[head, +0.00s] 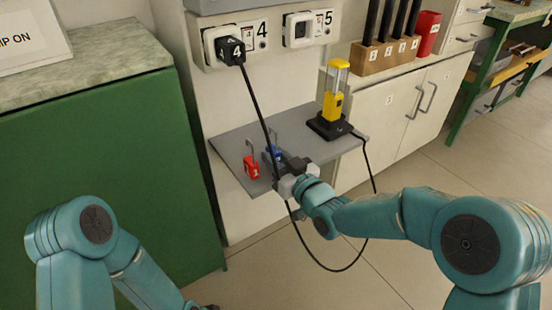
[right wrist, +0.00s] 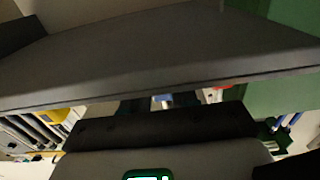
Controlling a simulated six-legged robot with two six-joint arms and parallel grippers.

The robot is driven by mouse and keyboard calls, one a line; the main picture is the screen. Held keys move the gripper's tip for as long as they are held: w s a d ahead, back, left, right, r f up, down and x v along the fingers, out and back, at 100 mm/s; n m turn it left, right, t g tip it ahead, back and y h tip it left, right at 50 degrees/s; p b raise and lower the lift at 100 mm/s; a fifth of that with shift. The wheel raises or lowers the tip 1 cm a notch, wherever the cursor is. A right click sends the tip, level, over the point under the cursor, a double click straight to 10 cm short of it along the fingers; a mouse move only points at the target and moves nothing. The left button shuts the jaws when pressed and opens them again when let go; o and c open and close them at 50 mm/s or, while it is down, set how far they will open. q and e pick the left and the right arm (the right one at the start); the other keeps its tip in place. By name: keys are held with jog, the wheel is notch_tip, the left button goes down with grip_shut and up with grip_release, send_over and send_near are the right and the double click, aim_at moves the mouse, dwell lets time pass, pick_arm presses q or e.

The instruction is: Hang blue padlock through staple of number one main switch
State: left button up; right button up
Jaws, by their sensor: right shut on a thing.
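The blue padlock (head: 271,154) is at the front of a grey wall shelf (head: 232,140), with its shackle upward. My right gripper (head: 288,172) reaches it from the right and is shut on it; the jaws hide part of its body. In the right wrist view a small blue patch of the padlock (right wrist: 163,102) shows between the dark fingers. A red padlock (head: 251,167) stands on the shelf just left of the blue one. The number one main switch and its staple are not identifiable in view.
A yellow device (head: 333,105) stands on a black base at the shelf's right. A black cable hangs from the plug at outlet 4 (head: 230,50) past my right gripper. A green cabinet (head: 110,180) stands left. Outlet 5 (head: 300,30) is above.

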jog(key=shift+r+p, duration=0.3)
jog(key=shift+r, duration=0.95)
pick_arm(q)
jog(key=shift+r, duration=0.35)
jog(key=shift+r, duration=0.1)
pick_arm(e)
jog(key=shift+r, duration=0.1)
